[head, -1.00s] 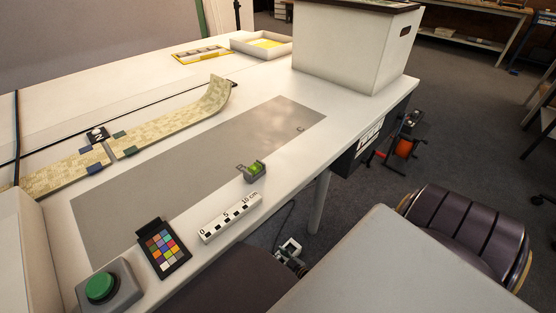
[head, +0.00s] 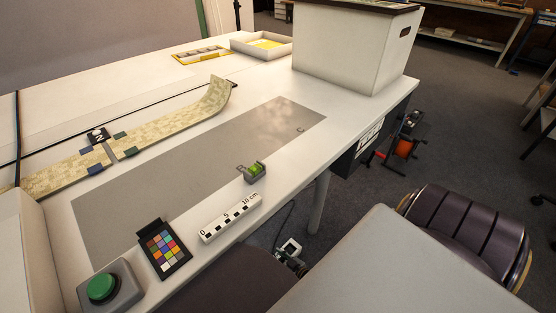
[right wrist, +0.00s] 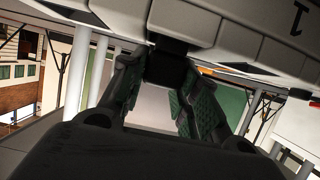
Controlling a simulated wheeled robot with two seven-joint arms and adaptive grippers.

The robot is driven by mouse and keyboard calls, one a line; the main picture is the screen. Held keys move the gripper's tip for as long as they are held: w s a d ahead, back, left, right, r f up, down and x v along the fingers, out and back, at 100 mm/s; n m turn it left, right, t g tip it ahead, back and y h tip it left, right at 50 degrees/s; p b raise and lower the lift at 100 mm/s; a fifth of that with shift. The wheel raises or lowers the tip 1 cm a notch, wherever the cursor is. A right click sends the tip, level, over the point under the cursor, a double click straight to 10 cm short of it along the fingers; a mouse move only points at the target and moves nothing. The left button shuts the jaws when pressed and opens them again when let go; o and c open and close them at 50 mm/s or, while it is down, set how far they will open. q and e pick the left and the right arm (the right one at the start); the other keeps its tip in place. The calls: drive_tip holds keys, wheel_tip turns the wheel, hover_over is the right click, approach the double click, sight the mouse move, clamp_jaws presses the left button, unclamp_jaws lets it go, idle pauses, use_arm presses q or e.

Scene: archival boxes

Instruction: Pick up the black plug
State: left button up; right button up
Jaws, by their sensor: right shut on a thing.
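In the right wrist view my right gripper (right wrist: 164,82) reaches up with its two dark, green-padded fingers on either side of a small black block, which looks like the black plug (right wrist: 168,66). The fingers are shut on it. The black block lies against the pale, segmented white body (right wrist: 225,35) above it, marked with a "1"; I cannot tell whether it is seated there or free. In the head view only a small dark and white part shows low beyond the table edge, probably at my right gripper; the plug cannot be made out there. My left gripper is not in view.
The white table (head: 345,105) carries a grey mat (head: 190,175), a green button (head: 102,287), a colour chart (head: 163,247), a scale bar (head: 230,218), a small level (head: 252,172) and a white archival box (head: 345,45). A dark chair (head: 465,235) stands at right.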

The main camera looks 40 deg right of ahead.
sight(278, 257)
drive_tip(key=shift+r+p, duration=2)
drive_tip(key=shift+r, duration=0.7)
drive_tip(key=shift+r+p, duration=1.2)
drive_tip(key=shift+r, duration=0.9)
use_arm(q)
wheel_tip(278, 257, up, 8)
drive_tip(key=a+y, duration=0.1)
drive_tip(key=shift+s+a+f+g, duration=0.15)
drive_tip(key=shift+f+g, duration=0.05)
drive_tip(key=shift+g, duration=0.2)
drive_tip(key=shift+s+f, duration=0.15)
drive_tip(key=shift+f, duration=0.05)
